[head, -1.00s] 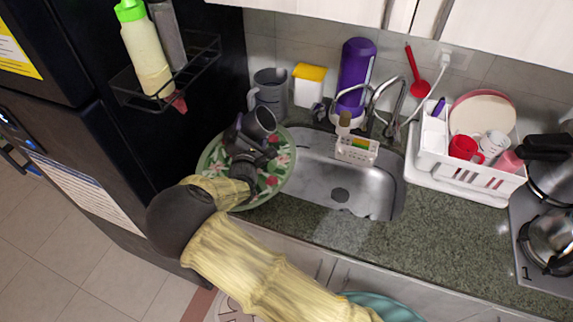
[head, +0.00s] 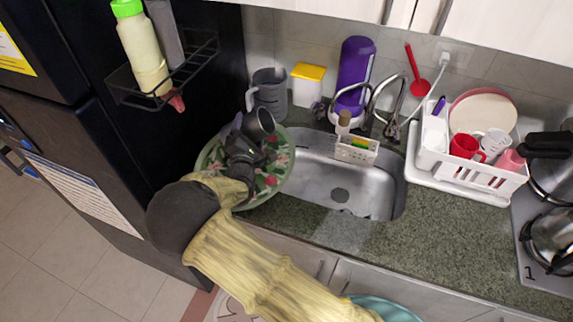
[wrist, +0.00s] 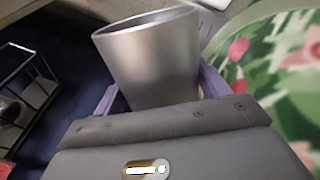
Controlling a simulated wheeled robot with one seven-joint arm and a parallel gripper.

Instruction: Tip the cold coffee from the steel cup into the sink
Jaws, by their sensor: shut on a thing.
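The steel cup (head: 259,123) is held in my gripper (head: 238,128), over the left part of the floral tray beside the sink. In the wrist view the cup (wrist: 155,62) stands between the two purple-grey fingers (wrist: 158,98), its rim up and a little tilted. My gripper is shut on it. The coffee inside cannot be seen. The steel sink (head: 322,178) is to the right of the cup, set in the green counter. Its basin is bare apart from the drain.
The floral tray (head: 274,183) lies under my gripper. A grey pitcher (head: 271,92) stands close behind the cup. A sponge caddy (head: 356,150) and the faucet (head: 372,103) are at the sink's back edge. A white dish rack (head: 462,178) is to the right. The black fridge is close on the left.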

